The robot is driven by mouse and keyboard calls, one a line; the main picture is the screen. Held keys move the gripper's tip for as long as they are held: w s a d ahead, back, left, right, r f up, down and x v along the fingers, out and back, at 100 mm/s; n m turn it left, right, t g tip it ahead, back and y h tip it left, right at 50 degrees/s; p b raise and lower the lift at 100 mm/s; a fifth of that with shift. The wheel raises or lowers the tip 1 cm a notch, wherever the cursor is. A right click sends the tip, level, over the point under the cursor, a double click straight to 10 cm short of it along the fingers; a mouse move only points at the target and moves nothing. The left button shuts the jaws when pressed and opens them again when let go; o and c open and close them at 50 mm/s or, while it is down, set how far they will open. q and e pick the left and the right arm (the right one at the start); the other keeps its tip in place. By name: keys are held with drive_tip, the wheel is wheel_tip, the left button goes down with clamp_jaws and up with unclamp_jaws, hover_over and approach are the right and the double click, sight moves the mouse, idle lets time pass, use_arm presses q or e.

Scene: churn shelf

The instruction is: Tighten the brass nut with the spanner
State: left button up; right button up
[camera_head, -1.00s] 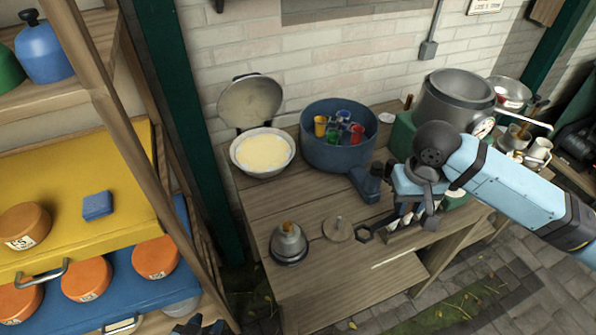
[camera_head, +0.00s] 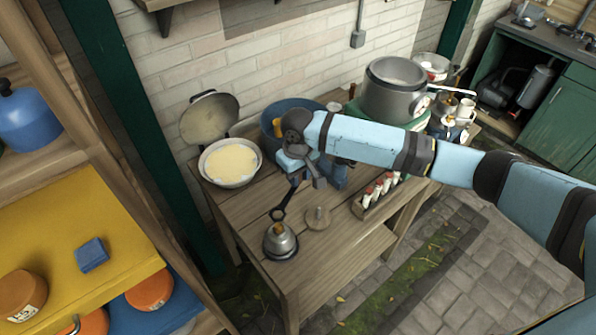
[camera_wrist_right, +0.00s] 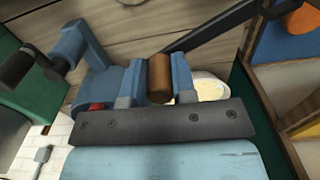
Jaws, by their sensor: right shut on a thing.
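The brass nut (camera_head: 279,229) sits on top of a grey metal dome-shaped fitting (camera_head: 281,244) near the left front of the wooden bench. My right gripper (camera_head: 308,181) is above the bench, behind and right of the nut, and is shut on the spanner (camera_head: 282,209). The spanner's dark ring end lies just behind the nut in the picture; I cannot tell its height above it. In the right wrist view, a brown grip is between the fingers (camera_wrist_right: 158,78), and the dark spanner shaft (camera_wrist_right: 212,28) runs to upper right. My left gripper is out of view.
A round wooden disc with a peg (camera_head: 317,218) lies right of the fitting. A rack of red-and-white vials (camera_head: 376,192), a cream-filled pan (camera_head: 230,163), a blue tub (camera_head: 273,116) and a large grey pot (camera_head: 395,88) stand around. Shelves (camera_head: 62,105) are left.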

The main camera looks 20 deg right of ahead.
drive_tip(key=shift+f+b, duration=1.45)
drive_tip(key=shift+b, duration=0.2)
drive_tip(key=shift+r, duration=0.15)
drive_tip(key=shift+a, duration=0.1)
drive_tip(key=shift+f+p, duration=0.3)
drive_tip(key=shift+p, duration=0.25)
drive_tip(key=shift+f, duration=0.1)
drive_tip(key=shift+f+p, duration=0.25)
drive_tip(key=shift+p, duration=0.2)
drive_tip(key=shift+f, duration=1.1)
